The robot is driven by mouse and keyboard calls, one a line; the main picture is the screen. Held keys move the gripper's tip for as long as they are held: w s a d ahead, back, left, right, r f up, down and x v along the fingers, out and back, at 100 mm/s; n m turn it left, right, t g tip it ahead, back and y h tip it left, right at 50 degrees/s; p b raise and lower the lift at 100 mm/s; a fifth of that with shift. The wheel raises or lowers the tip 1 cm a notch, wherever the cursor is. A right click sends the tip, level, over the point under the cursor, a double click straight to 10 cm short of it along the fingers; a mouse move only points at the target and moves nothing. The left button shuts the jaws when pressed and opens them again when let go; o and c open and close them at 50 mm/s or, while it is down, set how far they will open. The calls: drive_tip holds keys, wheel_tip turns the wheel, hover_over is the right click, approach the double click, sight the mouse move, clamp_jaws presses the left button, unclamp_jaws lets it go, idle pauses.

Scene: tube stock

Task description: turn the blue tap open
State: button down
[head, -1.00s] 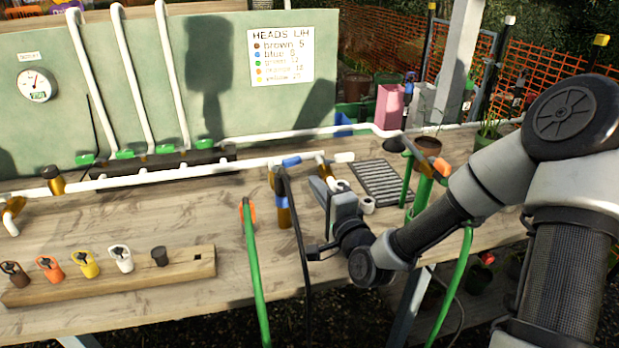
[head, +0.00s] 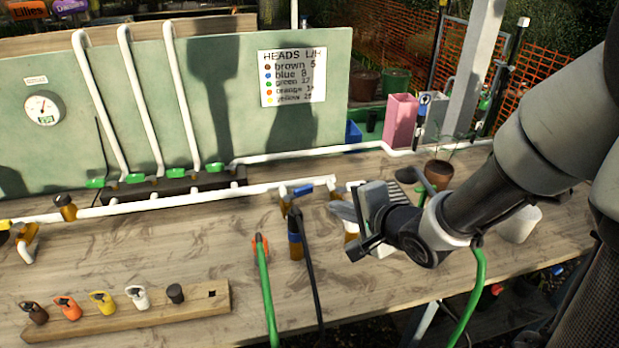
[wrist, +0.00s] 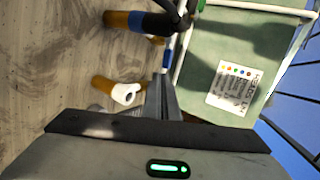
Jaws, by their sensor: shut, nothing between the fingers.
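The blue tap (head: 302,190) is a small blue lever on the white pipe, left of my gripper in the head view. Its lever lies roughly along the pipe. In the wrist view a blue piece, seemingly this tap (wrist: 168,55), shows just beyond my fingertips. My gripper (head: 336,208) is shut and empty, to the right of the tap and a little nearer the front, with a gap in the head view. In the wrist view the closed fingers (wrist: 163,82) point up toward the pipe. I cannot tell from the wrist view whether they touch the tap.
A blue-banded brass fitting (head: 295,232) with a black hose stands in front of the tap. A green hose (head: 266,290) hangs left of it. A wooden block (head: 130,312) holds several coloured heads at front left. A potted plant (head: 438,175) stands right of my gripper.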

drive_tip(key=p, duration=0.2)
drive_tip(key=b, duration=0.1)
approach(306, 192)
drive_tip(key=f+x, duration=0.1)
drive_tip(key=x, duration=0.4)
drive_tip(key=shift+w+a+r, duration=0.2)
drive_tip(key=shift+w+r, duration=0.1)
